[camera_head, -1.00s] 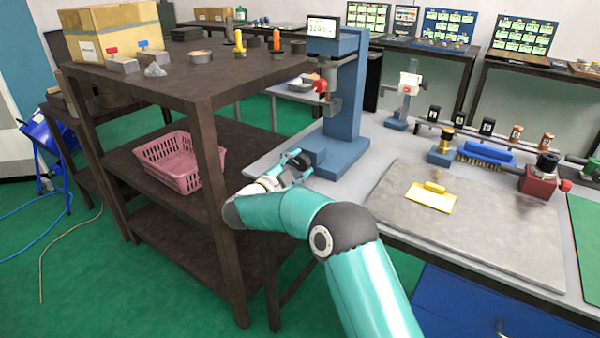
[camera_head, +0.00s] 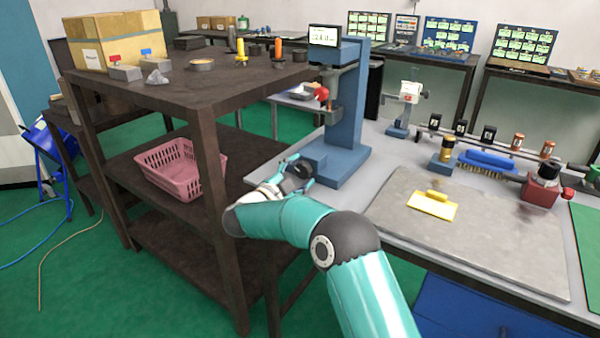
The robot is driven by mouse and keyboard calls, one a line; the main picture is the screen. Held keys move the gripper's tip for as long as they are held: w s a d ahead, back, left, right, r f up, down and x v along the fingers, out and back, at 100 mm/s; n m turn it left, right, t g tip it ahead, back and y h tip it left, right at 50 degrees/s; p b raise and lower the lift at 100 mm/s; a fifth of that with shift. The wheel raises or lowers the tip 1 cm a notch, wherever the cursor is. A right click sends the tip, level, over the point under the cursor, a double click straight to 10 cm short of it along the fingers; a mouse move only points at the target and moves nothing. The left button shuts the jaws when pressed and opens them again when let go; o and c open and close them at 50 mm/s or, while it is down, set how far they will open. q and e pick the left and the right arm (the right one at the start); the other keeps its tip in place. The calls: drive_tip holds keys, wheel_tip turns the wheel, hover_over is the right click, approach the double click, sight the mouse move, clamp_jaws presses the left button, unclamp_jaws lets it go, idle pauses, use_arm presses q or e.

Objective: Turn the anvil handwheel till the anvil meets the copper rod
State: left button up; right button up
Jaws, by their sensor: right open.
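A blue bench instrument (camera_head: 351,105) with a small display on top stands at the left end of the grey workbench. A red knob (camera_head: 322,94) shows at its head, above its low blue base. My right gripper (camera_head: 303,172) is open, just left of and in front of that base. It appears empty, and I cannot tell whether it touches anything. I cannot make out the anvil, its handwheel or the copper rod with certainty. My left gripper is out of view.
A dark shelf unit (camera_head: 213,98) stands close on the left, holding a pink basket (camera_head: 174,177) and a cardboard box (camera_head: 113,42). A grey mat (camera_head: 480,240) with a yellow plate (camera_head: 433,205) lies right of my arm. Small devices line the bench behind it.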

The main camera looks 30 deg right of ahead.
drive_tip(key=v, duration=0.8)
idle(0.5)
